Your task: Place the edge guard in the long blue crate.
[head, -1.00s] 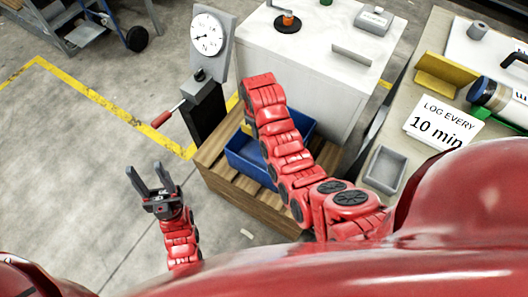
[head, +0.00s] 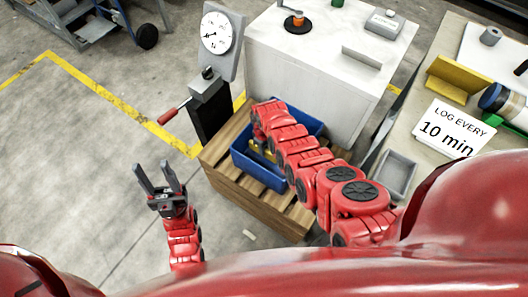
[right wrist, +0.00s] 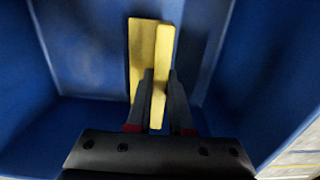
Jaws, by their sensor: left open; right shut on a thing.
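The edge guard (right wrist: 142,60) is a yellow angled strip, seen in the right wrist view between my right gripper's fingers. My right gripper (right wrist: 160,78) is shut on it, inside the long blue crate (right wrist: 262,90). I cannot tell whether the guard touches the crate floor. In the head view the blue crate (head: 262,174) stands on a wooden pallet, partly covered by my right arm. A bit of yellow shows inside it; the right fingers are hidden there. My left gripper (head: 158,170) is open and empty, left of the pallet above the floor.
The slatted pallet (head: 220,150) bears the crate. A dial gauge on a stand (head: 217,34) is behind it. A white cabinet (head: 300,75) stands at the back. A bench at right holds another yellow angle (head: 456,76), a sign (head: 450,128) and a grey tray (head: 397,174).

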